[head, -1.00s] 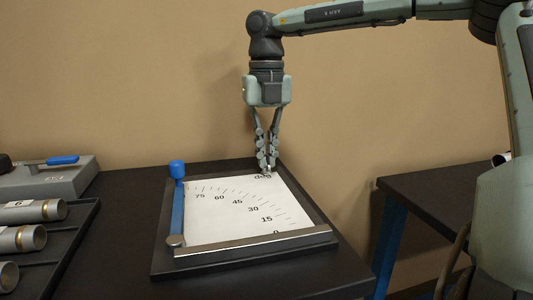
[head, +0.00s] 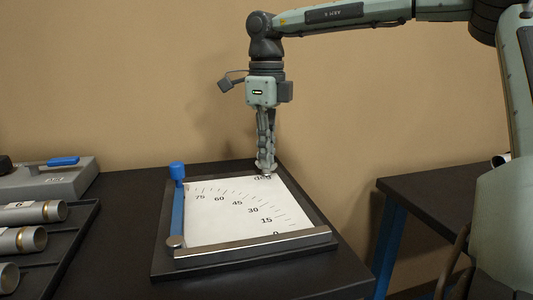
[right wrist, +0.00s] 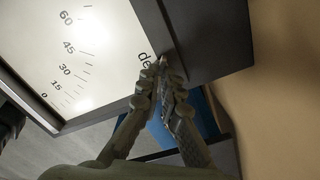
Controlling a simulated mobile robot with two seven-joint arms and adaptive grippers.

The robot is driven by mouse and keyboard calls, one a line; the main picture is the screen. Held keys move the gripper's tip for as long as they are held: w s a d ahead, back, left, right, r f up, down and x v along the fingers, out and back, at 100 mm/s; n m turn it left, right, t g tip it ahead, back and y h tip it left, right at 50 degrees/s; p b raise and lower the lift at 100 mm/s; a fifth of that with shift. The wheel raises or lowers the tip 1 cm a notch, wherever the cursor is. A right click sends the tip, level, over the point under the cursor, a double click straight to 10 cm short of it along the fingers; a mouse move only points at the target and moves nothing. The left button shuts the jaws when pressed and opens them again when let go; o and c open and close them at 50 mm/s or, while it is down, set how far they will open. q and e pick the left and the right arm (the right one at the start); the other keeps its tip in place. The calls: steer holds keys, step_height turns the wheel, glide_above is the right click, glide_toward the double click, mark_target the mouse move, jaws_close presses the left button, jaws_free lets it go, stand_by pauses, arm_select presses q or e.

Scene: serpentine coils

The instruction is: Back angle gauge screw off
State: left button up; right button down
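The angle gauge is a dark framed board (head: 160,262) with a white degree scale (head: 225,215), a metal bar along its front edge and a blue pointer arm (head: 178,212) at its left. My right gripper (head: 267,172) points straight down at the board's far right corner, beside the "deg" lettering. Its fingertips come close together there, and the right wrist view also shows the fingertips (right wrist: 166,64) low at the frame edge. The small screw between them is mostly hidden by the fingers. My left gripper is not in view.
A blue knob (head: 177,170) stands up at the board's far left corner. A rack (head: 62,250) with grey cylinders and a grey device with a blue handle (head: 62,160) stand at the left. A second dark table (head: 445,190) lies to the right, across a gap.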

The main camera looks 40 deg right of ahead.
steer(key=shift+s+f+n, duration=0.1)
steer(key=shift+f+n, duration=0.1)
steer(key=shift+n, duration=1.35)
steer(key=shift+s+f+n, duration=0.1)
steer(key=shift+f+n, duration=0.05)
steer(key=shift+n, duration=1.4)
steer(key=c, duration=1.7)
jaws_free()
steer(key=shift+w, duration=0.1)
step_height(320, 180, up, 12)
steer(key=shift+r, duration=0.15)
